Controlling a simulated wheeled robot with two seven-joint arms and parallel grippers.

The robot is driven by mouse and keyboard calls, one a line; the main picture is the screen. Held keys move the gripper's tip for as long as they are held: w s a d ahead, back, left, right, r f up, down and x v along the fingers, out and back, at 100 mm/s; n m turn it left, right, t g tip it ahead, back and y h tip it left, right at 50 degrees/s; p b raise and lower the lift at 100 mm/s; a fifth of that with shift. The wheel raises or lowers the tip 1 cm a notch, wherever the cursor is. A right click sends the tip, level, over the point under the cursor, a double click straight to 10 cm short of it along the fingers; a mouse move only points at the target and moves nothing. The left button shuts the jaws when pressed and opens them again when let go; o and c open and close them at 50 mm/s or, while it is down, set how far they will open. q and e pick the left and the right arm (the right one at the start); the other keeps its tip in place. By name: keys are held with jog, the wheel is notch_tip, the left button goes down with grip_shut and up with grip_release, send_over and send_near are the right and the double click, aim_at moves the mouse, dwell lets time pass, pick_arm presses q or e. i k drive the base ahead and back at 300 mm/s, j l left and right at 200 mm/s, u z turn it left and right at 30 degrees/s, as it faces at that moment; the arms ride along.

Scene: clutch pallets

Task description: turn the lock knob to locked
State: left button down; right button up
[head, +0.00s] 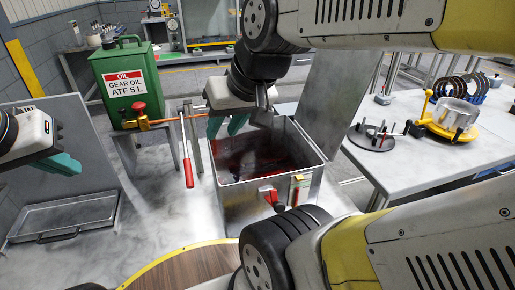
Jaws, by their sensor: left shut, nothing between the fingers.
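A red lock knob (268,194) sits on the front face of an open metal box (248,205), beside a small yellow and white plate (299,188). Its exact pointer position is too small to read. My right gripper (227,124) has teal fingers and hangs over the back left rim of the box, above and left of the knob. Its fingers look apart, with nothing seen between them. My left gripper (62,164) is at the far left, shut and empty, well away from the box.
A green oil can (124,77) with a red-handled tap stands behind left on a metal stand. A red-handled lever (188,172) hangs left of the box. The box's dark red inside is partly visible. A side table (400,165) at right holds a yellow fixture (448,117).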

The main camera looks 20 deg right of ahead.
aim_at(121, 111)
jog(key=z, duration=1.1)
jog(key=u, duration=0.9)
jog(key=j+u, duration=0.2)
jog(key=j, duration=0.65)
jog(key=i+j+u, duration=0.1)
jog(key=j, duration=0.3)
jog(key=i+j+u, duration=0.1)
jog(key=j, duration=0.25)
